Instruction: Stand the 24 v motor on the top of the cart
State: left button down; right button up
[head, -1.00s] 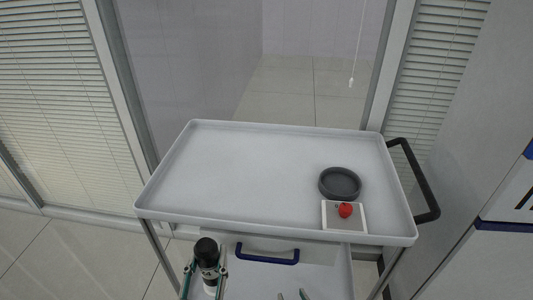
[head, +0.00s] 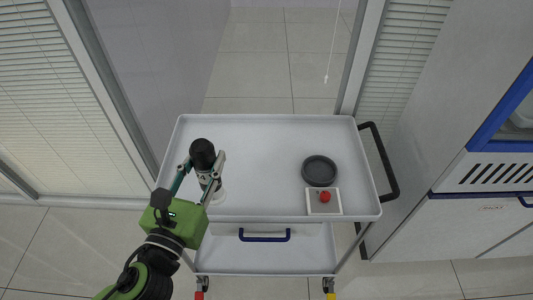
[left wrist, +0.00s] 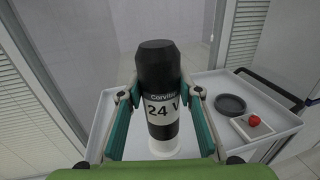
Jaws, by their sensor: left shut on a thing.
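The 24 V motor (left wrist: 160,92) is a black cylinder with a white label, upright between my left gripper's fingers. In the head view the motor (head: 203,155) is over the left part of the cart's top tray (head: 260,140). My left gripper (head: 205,172) is shut on it. A white round piece shows below the motor in the left wrist view (left wrist: 166,148). I cannot tell whether the motor touches the tray. My right gripper is not in view.
A dark round dish (head: 319,170) and a white plate with a red ball-like thing (head: 325,197) are on the tray's right side. The tray's middle is clear.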

pick_arm(q)
jog(key=shift+r, duration=0.35)
jog(key=w+a+f+b, duration=0.2)
jog(key=w+a+f, duration=0.3)
jog(key=w+f, duration=0.8)
jog(key=shift+a, duration=0.2)
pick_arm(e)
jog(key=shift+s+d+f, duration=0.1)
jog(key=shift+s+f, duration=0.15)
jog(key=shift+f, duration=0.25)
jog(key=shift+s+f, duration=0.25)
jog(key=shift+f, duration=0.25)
pick_arm(q)
jog(key=shift+f, duration=0.2)
jog(key=c, duration=1.5)
grip_release()
jog(key=shift+s, duration=0.1)
jog(key=shift+o, duration=0.2)
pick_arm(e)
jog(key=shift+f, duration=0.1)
